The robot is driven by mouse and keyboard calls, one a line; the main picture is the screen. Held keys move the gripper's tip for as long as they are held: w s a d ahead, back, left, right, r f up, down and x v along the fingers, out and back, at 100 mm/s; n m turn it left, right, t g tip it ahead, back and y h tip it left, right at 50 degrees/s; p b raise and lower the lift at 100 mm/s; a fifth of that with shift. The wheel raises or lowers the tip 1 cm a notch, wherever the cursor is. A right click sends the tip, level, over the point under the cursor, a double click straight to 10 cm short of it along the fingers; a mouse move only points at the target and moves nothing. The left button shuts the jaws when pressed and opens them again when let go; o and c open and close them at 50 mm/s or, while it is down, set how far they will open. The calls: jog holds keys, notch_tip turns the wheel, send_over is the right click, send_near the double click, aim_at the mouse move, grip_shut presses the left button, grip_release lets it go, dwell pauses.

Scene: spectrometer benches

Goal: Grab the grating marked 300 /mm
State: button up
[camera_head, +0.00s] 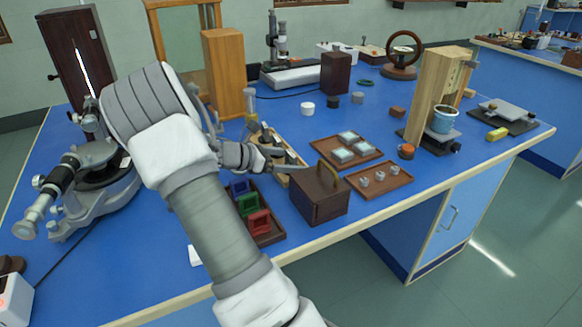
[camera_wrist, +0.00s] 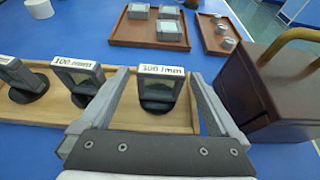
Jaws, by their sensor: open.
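The grating marked 300 /mm (camera_wrist: 158,92) stands upright in a light wooden tray (camera_wrist: 115,118) in the wrist view. It has a dark frame, a round dark base and a white label on top. My gripper (camera_wrist: 160,110) is open, with one finger to each side of this grating. I cannot tell whether the fingers touch it. Left of it in the same tray stand a grating labelled 100 (camera_wrist: 80,80) and another one (camera_wrist: 20,78) whose label is cut off. In the head view my gripper (camera_head: 283,163) is over the tray, which my arm partly hides.
A dark wooden box with a brass handle (camera_head: 318,195) stands close right of my gripper. Behind are a tray of square glass-topped pieces (camera_head: 346,149) and a tray of small parts (camera_head: 379,181). Red, green and blue holders (camera_head: 258,222) sit in front. A spectrometer (camera_head: 95,185) stands left.

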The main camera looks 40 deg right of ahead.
jog(key=shift+d, duration=0.15)
jog(key=c, duration=1.5)
